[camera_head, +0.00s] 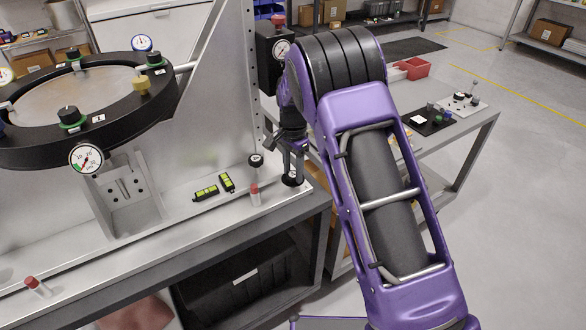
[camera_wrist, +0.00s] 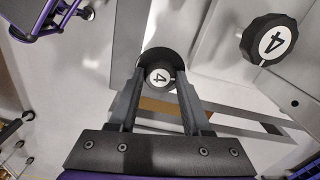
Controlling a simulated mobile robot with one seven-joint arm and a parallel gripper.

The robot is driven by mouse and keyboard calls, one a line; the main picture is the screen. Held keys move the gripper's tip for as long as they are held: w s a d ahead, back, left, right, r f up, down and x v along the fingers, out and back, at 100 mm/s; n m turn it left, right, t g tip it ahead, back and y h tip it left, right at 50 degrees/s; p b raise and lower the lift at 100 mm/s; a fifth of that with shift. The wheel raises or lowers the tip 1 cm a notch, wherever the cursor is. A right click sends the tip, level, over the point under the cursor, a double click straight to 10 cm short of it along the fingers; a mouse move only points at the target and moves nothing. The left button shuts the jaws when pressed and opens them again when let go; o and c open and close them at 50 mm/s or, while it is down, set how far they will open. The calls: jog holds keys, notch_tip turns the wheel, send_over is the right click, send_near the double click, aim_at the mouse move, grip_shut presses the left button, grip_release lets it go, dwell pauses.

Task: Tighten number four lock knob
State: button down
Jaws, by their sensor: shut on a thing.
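My gripper (camera_wrist: 160,80) points down with its two fingers on opposite sides of a round black knob (camera_wrist: 159,77). This knob has a white cap marked 4, which looks turned sideways in the wrist view. In the head view my gripper (camera_head: 293,165) is at the right end of the bench, and the low black lock knob (camera_head: 291,179) shows below it.
The mirror fixture's black ring (camera_head: 125,125) with coloured knobs and dial gauges is at left. Green-yellow levels (camera_head: 206,193) and a red-capped bottle (camera_head: 254,194) lie or stand on the bench near my gripper. A side table (camera_head: 465,135) with small parts stands behind my arm.

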aim_at(293, 174)
jog(key=shift+m, duration=0.8)
jog(key=shift+c, duration=1.7)
grip_release()
notch_tip(293, 174, up, 8)
jog(key=shift+f, duration=0.2)
